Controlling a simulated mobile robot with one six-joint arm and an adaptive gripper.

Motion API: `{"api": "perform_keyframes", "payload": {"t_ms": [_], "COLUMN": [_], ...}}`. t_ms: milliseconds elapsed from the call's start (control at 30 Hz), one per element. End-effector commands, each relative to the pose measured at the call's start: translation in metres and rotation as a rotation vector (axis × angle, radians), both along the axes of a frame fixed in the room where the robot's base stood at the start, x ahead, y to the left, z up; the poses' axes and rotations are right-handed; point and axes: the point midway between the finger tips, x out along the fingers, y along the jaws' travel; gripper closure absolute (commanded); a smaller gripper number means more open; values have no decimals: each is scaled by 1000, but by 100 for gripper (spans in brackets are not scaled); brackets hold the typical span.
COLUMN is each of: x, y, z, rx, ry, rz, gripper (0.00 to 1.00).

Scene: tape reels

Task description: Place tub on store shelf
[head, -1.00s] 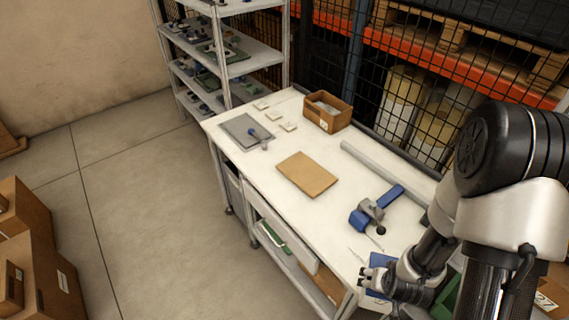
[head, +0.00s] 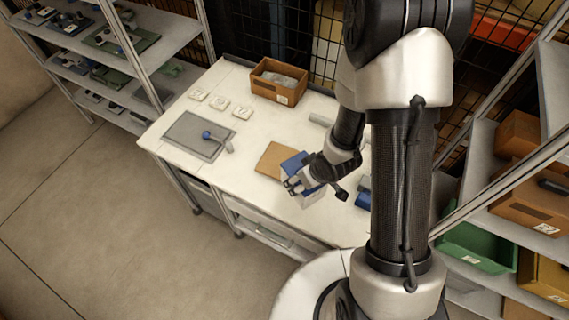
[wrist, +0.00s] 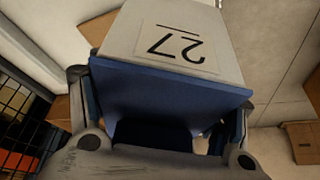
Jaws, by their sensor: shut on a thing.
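The tub is grey-white with a blue end and a label "27", which reads upside down in the wrist view (wrist: 175,45). My gripper (head: 297,186) is shut on the tub (head: 313,199), with one finger on each side of its blue part in the wrist view. The tub is over the workbench, near the brown board, and partly hidden by my gripper in the head view. A shelf unit on the right (head: 512,178) carries brown, green and yellow bins. Another shelf unit on the left (head: 172,62) carries boards and small parts.
My arm hides the bench's right part. Floor at left is clear.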

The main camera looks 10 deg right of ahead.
Motion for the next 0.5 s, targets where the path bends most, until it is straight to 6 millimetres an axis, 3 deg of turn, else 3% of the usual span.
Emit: {"api": "perform_keyframes", "payload": {"t_ms": [33,200,500], "x": [0,-6,-15], "y": [-2,-6,-19], "z": [20,50,80], "rx": [-2,-2,-2], "ry": [-1,2,5], "rz": [54,244,457], "gripper": [68,68,68]}}
